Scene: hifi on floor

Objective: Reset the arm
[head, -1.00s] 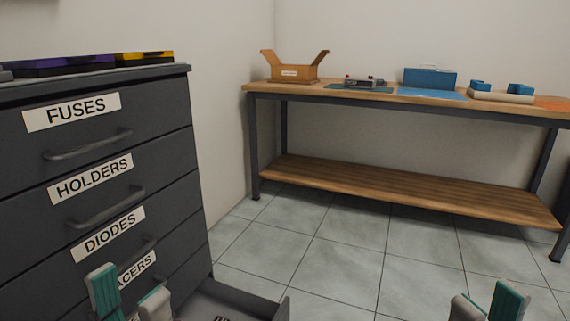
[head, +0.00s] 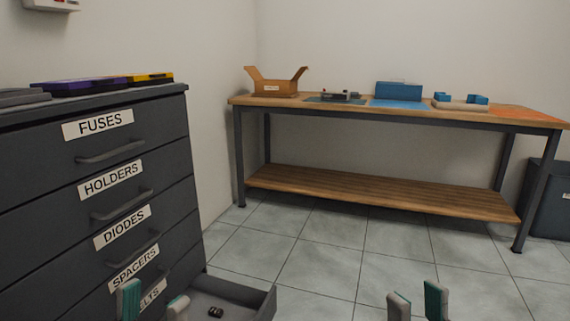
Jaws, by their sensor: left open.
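My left gripper (head: 153,302) shows at the bottom left of the head view, in front of the drawer cabinet (head: 40,165). Its two teal-and-grey fingers stand apart with nothing between them. My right gripper (head: 418,303) shows at the bottom right above the tiled floor, its two fingers apart and empty. Both arms are out of view below the picture's edge.
The cabinet's lowest visible drawer (head: 262,303) is pulled out, with a small dark part (head: 215,312) inside. A workbench (head: 400,115) with an open cardboard box (head: 275,87) stands at the back. A dark bin (head: 548,200) stands at right. Floor between is clear.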

